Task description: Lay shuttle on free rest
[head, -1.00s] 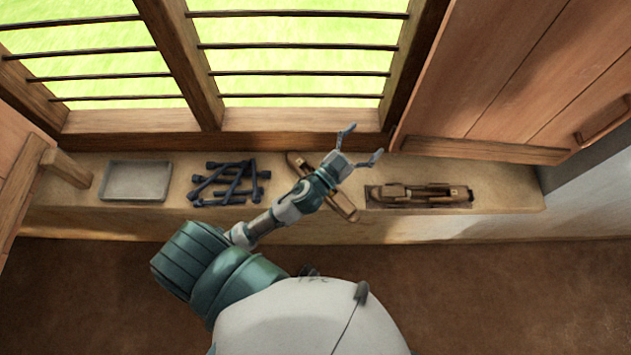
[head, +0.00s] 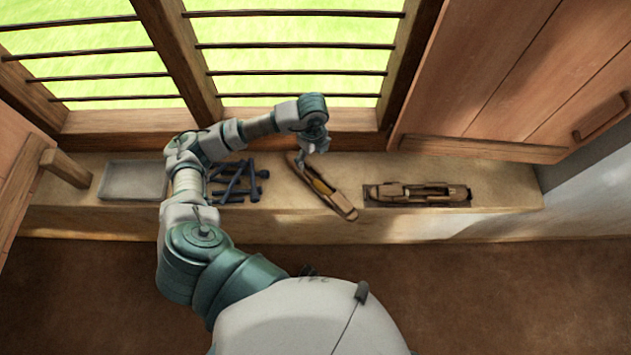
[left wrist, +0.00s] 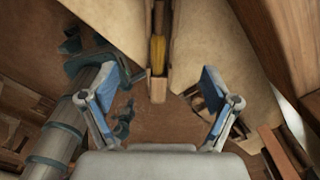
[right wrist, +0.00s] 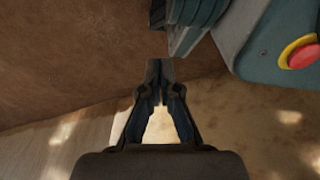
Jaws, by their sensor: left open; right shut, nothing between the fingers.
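A brown wooden shuttle (head: 338,201) with a yellow bobbin lies diagonally on the ledge, left of the rest. In the left wrist view the shuttle (left wrist: 158,80) comes down from the top middle, between the open fingers but apart from them. My left gripper (head: 311,156) is over the shuttle's far end, pointing down, open and empty. It also shows in the left wrist view (left wrist: 160,100). A dark rest (head: 374,204) at the right holds a wooden shuttle (head: 450,191); I cannot make out its free places. My right gripper (right wrist: 160,75) is shut and empty, seen only in its wrist view.
The pale ledge (head: 505,195) runs below the barred window. A grey tray (head: 133,180) and several dark blue pieces (head: 240,185) lie to the left, partly behind my left arm. A wooden cabinet (head: 490,75) hangs over the right. The ledge right of the rest is clear.

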